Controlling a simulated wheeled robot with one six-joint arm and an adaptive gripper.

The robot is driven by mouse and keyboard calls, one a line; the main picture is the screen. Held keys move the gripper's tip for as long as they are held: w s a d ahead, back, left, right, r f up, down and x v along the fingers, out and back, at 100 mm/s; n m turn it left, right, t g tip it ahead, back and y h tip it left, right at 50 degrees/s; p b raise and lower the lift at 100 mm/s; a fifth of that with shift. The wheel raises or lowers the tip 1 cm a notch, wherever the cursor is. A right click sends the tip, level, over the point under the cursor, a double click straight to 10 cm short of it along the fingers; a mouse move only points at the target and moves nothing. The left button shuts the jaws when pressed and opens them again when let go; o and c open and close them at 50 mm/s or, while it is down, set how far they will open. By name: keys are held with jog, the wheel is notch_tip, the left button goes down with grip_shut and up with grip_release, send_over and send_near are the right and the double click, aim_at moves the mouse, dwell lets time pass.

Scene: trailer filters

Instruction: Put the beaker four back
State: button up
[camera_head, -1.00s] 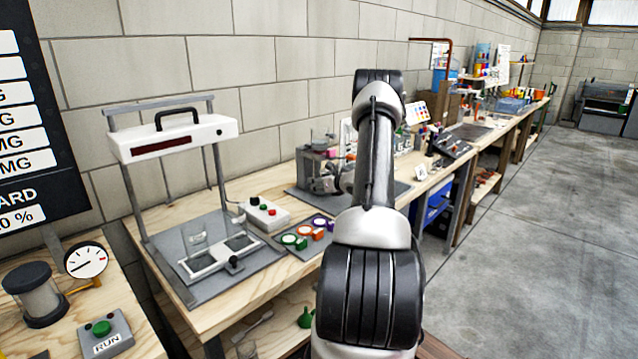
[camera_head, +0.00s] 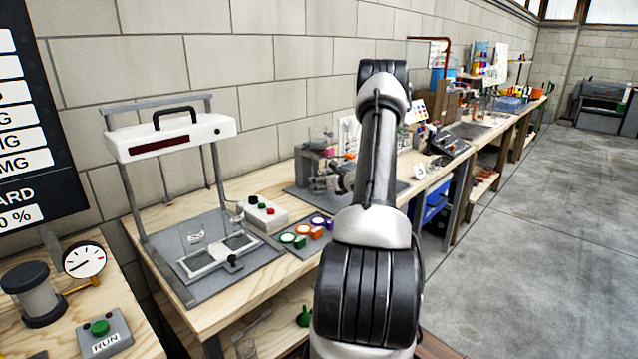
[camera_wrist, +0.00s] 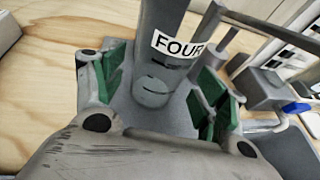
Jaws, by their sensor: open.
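A grey-looking, see-through beaker with a white FOUR label (camera_wrist: 178,47) and dark marks shows in the wrist view. My gripper (camera_wrist: 160,72) is open, with its green-padded fingers on either side of the beaker's lower part. I cannot tell whether the pads touch it. In the head view my arm hides most of the gripper and this beaker, near the grey apparatus (camera_head: 320,172) on the bench. Another clear beaker (camera_head: 193,237) stands on the plate of the white-topped frame at the left.
A button box (camera_head: 262,214) and several coloured round pieces (camera_head: 307,233) lie on the bench left of my arm. A dark control box (camera_head: 450,143) is farther back. In the wrist view, a grey block with a blue knob (camera_wrist: 296,108) is close at the right.

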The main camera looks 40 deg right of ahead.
jog(key=v, duration=0.8)
jog(key=shift+s+a+r, duration=0.2)
jog(key=shift+a+r, duration=0.2)
jog(key=a+r+n+g+y, duration=0.1)
jog(key=a+r+n+y, duration=0.1)
jog(key=a+r+n, duration=0.35)
jog(key=a+r+n+g+y, duration=0.1)
jog(key=a+r+n+y, duration=0.1)
jog(key=a, duration=0.7)
jog(key=a+r+n+g+y, duration=0.15)
jog(key=a+r+n, duration=0.25)
jog(key=a, duration=0.4)
jog(key=s+a+r+n+g+y, duration=0.1)
jog(key=s+a+r+n+g, duration=0.15)
jog(key=s+a+n, duration=0.4)
jog(key=s+a+r+n+g+y, duration=0.1)
jog(key=s+a+r+n+g, duration=0.1)
jog(key=s+a+r+n, duration=0.45)
jog(key=s+a+r+n+g+h, duration=0.1)
jog(key=s+n+h, duration=0.5)
jog(key=s+n, duration=0.6)
jog(key=s, duration=0.5)
jog(key=shift+s+a+n+g, duration=0.2)
jog(key=shift+s+n+g, duration=0.1)
jog(key=shift+n+g, duration=0.1)
jog(key=shift+r, duration=0.1)
